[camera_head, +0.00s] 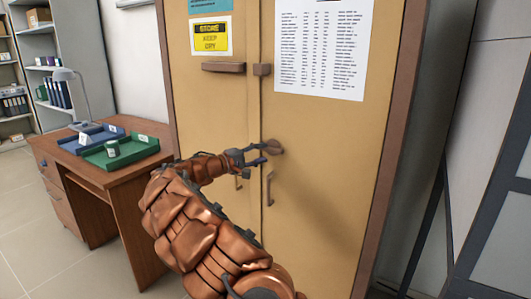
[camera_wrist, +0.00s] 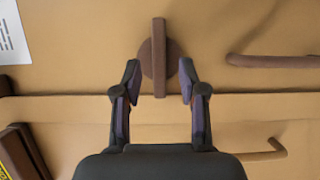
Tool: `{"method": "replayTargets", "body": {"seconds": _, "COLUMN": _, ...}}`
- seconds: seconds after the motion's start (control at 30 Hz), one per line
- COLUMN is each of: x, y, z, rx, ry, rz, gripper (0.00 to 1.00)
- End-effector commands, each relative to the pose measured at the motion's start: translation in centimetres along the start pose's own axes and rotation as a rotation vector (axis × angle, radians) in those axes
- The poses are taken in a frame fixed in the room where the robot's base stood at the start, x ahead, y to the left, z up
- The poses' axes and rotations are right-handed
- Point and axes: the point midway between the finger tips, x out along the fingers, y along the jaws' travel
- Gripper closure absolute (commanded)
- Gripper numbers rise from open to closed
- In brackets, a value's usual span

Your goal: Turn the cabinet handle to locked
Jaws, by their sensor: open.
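The cabinet handle is a brown round disc with a straight bar across it (camera_wrist: 159,30). In the head view the handle (camera_head: 274,147) sits on the right door of the tan cabinet (camera_head: 320,190), close to the seam between the doors. In the wrist view its bar runs up and down the picture, crossing the disc. My gripper (camera_wrist: 159,72) is open, with one finger on each side of the bar's lower part. Gaps show between bar and fingers. In the head view my gripper (camera_head: 258,155) is at the handle and partly covers it.
Two thin pull handles (camera_head: 269,188) flank the seam below. A wooden desk (camera_head: 110,178) with a green tray (camera_head: 122,154) stands left.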

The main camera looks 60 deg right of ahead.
Motion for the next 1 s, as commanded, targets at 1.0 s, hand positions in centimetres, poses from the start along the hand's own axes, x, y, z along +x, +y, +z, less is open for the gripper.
{"method": "replayTargets", "body": {"seconds": 1.0, "x": -9.2, "y": 0.1, "z": 0.0, "rx": 0.001, "ry": 0.000, "rz": 0.001, "gripper": 0.58}}
